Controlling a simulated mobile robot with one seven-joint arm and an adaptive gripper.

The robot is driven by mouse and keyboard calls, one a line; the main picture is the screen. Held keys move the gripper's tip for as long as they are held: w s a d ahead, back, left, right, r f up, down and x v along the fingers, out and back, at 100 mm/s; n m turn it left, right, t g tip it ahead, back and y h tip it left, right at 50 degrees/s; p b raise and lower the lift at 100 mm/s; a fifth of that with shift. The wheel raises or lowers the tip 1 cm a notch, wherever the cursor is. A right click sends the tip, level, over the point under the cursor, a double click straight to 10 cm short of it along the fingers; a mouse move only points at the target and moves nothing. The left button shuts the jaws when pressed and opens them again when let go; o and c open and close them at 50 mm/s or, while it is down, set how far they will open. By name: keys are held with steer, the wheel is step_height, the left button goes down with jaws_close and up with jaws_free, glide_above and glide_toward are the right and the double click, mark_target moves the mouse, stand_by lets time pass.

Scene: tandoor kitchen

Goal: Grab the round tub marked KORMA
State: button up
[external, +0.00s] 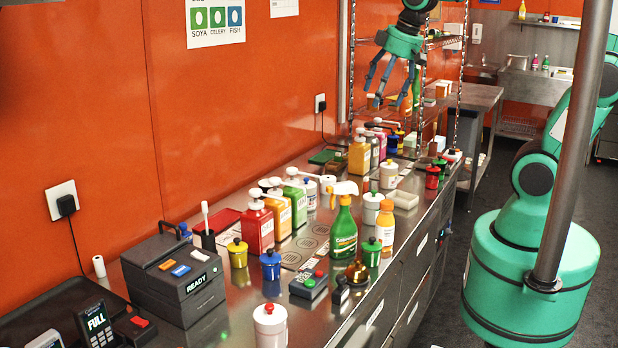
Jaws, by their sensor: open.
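My gripper (388,97) hangs open and empty above the far part of the steel counter, fingers pointing down. Several round lidded tubs stand on the counter below and nearer the camera. A white tub with a red knob (270,328) is at the front edge of the picture. Another white tub (372,209) stands behind the green spray bottle, and a third white tub (388,176) is farther back. Smaller yellow (237,253), blue (270,265) and green (371,252) pots stand in the middle. The lettering is too small to read, so I cannot tell which is marked KORMA.
The counter (214,326) is crowded. A tall green spray bottle (344,232), an orange-capped bottle (385,228) and red, orange and green pump bottles (259,228) stand among the pots. A dark box marked READY (175,285) is at left. A vertical metal post (573,130) crosses the right foreground.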

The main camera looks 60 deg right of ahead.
steer(key=w+d+f+n+g+p, duration=0.15)
steer(key=w+f, duration=0.25)
steer(key=w, duration=0.7)
steer(key=n+g+p, duration=0.2)
steer(key=n+g, duration=0.1)
glide_above(306, 182)
steer(key=shift+t, duration=0.25)
step_height(306, 182, down, 22)
steer(key=shift+d+r, duration=0.15)
steer(key=shift+w+f, duration=0.1)
steer(key=shift+f, duration=0.15)
steer(key=shift+f, duration=0.1)
steer(key=shift+f+b, duration=0.3)
steer(key=shift+f, duration=3.9)
